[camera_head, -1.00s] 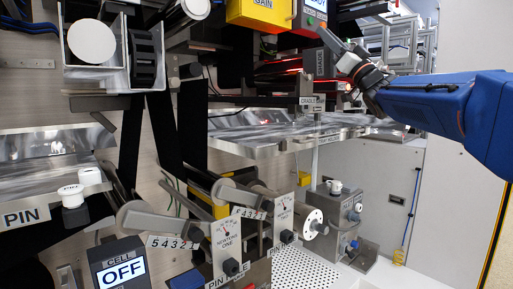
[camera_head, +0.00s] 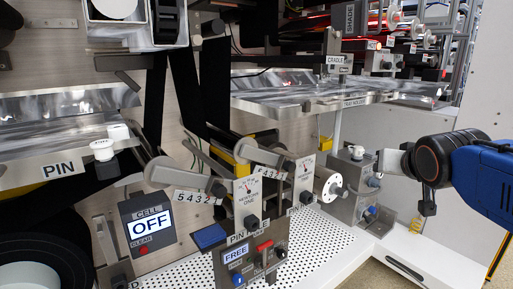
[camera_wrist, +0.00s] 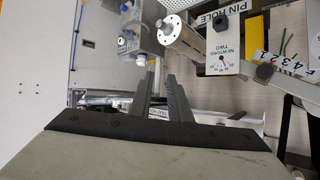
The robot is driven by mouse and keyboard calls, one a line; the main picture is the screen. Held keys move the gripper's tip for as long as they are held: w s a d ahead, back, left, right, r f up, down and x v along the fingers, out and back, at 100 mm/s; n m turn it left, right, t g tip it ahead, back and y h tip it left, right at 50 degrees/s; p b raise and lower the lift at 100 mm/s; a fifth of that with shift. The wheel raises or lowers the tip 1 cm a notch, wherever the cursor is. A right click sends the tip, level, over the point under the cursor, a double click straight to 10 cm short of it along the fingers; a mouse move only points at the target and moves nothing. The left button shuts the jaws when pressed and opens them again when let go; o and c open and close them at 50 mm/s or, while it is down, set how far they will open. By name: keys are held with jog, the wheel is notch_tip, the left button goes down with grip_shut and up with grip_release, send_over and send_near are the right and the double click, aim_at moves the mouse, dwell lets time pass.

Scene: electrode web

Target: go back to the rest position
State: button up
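My gripper (camera_head: 392,161) is at the right of the head view, at the end of my blue arm. It points left, close in the picture to the grey block with a white knob (camera_head: 355,153). I cannot tell from the head view whether they touch. In the wrist view the two dark fingers (camera_wrist: 160,76) stand a little apart with nothing between them. The wrist view shows the white flanged roller (camera_wrist: 171,30) and the NEWTONS TWO gauge (camera_wrist: 223,62) beyond and to the right of the fingertips.
The CELL box (camera_head: 151,226) reads OFF and the PIN HOLE box (camera_head: 236,253) reads FREE. A white perforated deck (camera_head: 312,240) spreads below. The pale wall panel (camera_head: 487,100) at the right is bare.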

jog(key=s+a+f+n+g+y, duration=0.1)
jog(key=s+a+f+g, duration=0.3)
jog(key=s+f, duration=1.6)
jog(key=s+n+g, duration=0.1)
jog(key=g, duration=0.2)
jog(key=shift+f+n+y, duration=0.3)
jog(key=shift+a, duration=0.1)
